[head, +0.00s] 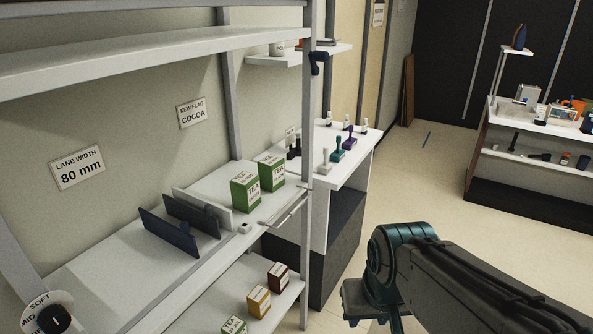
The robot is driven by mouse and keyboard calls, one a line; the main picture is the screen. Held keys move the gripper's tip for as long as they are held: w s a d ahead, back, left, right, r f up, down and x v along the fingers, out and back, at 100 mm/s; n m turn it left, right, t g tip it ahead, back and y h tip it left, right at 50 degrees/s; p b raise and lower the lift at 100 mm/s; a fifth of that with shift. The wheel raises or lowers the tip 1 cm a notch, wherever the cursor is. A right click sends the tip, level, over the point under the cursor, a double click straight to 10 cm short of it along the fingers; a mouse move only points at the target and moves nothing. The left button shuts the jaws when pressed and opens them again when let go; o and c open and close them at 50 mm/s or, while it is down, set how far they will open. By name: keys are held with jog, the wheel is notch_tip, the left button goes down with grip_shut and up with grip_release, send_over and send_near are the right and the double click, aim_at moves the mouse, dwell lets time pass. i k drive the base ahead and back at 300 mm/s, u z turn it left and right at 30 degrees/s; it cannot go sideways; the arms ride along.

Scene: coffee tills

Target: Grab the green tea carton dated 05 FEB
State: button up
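Two green tea cartons stand upright side by side on the middle shelf (215,184). The nearer green carton (245,192) is on the left, and the farther green carton (272,173) is just behind it to the right. A third green tea carton (234,325) is on the lower shelf, cut off by the bottom edge. Each shows a white label with TEA on it; no date can be read at this size, so I cannot tell which is dated 05 FEB. My arm comes in from the lower right, apart from the shelves; I cannot make out its gripper.
A yellow carton (259,302) and a dark red carton (279,277) share the lower shelf (287,301). Dark upright dividers (168,232) stand left of the upper cartons. A grey rack post (308,130) rises to their right. Open floor (425,180) lies to the right.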

aim_at(246, 189)
jog(key=z, duration=0.1)
jog(key=i, duration=1.4)
jog(key=u, duration=0.8)
